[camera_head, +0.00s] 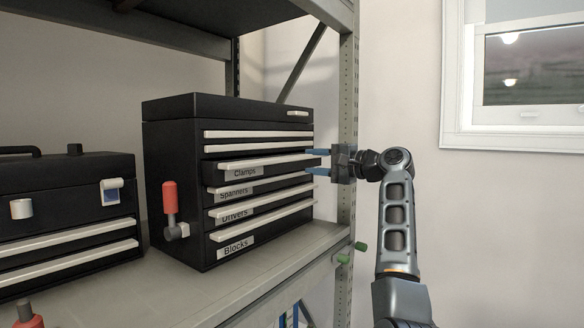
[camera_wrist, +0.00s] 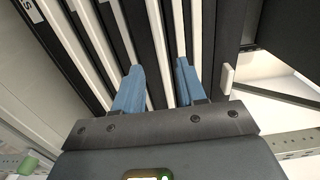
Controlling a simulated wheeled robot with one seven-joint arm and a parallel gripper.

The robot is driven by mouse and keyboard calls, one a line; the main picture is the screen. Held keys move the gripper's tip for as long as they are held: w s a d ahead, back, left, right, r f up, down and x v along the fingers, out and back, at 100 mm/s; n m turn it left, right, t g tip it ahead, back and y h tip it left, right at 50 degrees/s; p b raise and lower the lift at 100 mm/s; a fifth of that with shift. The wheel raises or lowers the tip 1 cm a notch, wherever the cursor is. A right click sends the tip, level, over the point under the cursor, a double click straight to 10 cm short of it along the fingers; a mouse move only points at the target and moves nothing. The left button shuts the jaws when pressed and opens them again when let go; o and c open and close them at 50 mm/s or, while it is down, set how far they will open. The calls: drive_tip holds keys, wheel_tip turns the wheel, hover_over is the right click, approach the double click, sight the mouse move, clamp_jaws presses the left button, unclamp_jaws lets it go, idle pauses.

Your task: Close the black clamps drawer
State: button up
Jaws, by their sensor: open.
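The black clamps drawer (camera_head: 262,169) is in the black tool chest on the shelf. It carries a "Clamps" label and a pale handle strip, and it sticks out a little past the drawers around it. My gripper (camera_head: 318,162) is at the right end of this drawer, its two blue fingers apart, one above the other. In the wrist view, the open fingers (camera_wrist: 158,88) reach toward the drawer fronts with pale strips between them. I cannot tell whether they touch the drawer.
The tool chest (camera_head: 220,105) also has drawers labelled Spanners, Drivers and Blocks. A smaller black toolbox (camera_head: 70,172) stands at the left. A rack post (camera_head: 345,205) rises close to my gripper.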

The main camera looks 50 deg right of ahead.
sight(291, 160)
drive_tip(key=w, duration=0.5)
drive_tip(key=w+p, duration=0.1)
drive_tip(key=w, duration=0.1)
drive_tip(key=shift+w+a, duration=0.3)
drive_tip(key=shift+a, duration=0.05)
clamp_jaws()
idle(0.4)
